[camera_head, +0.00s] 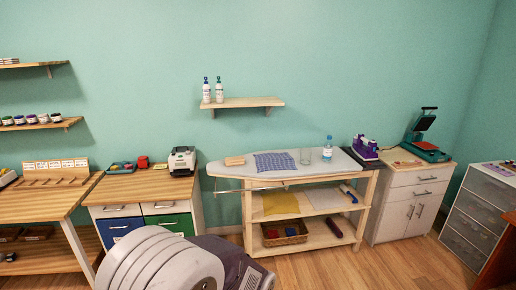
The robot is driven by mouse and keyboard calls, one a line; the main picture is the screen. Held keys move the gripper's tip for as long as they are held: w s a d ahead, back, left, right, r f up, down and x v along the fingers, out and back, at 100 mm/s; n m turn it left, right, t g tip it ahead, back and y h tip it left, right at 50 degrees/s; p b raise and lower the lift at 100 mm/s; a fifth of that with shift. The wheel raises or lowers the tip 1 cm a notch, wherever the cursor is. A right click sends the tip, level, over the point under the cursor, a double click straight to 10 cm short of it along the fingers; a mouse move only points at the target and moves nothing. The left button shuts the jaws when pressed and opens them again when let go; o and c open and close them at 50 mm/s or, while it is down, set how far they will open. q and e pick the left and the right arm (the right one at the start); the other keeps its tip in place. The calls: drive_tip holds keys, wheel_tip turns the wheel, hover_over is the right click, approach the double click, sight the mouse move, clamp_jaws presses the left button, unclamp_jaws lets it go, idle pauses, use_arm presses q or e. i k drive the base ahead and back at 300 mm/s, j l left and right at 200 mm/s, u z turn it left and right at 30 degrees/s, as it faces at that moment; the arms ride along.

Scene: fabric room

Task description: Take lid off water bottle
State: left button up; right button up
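A small clear water bottle (328,149) with a blue top stands upright on the right part of the ironing board (225,169). The top appears to be on the bottle, but it is too small to see in detail. Neither my left nor my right gripper shows in the head view, so whether they are open or shut is hidden.
A shelf (250,102) with two white bottles hangs above. Wooden floor (330,268) is clear in front.

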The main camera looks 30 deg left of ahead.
sight(327, 149)
drive_tip(key=u, duration=0.35)
drive_tip(key=i+l, duration=0.2)
drive_tip(key=i, duration=0.35)
drive_tip(key=i+l, duration=0.25)
drive_tip(key=i, duration=0.35)
drive_tip(key=i+l, duration=0.2)
drive_tip(key=i, duration=0.35)
drive_tip(key=i+l+z, duration=0.1)
drive_tip(key=i, duration=0.45)
drive_tip(key=i+l, duration=0.25)
drive_tip(key=i, duration=0.35)
drive_tip(key=i+l, duration=0.2)
drive_tip(key=i, duration=0.35)
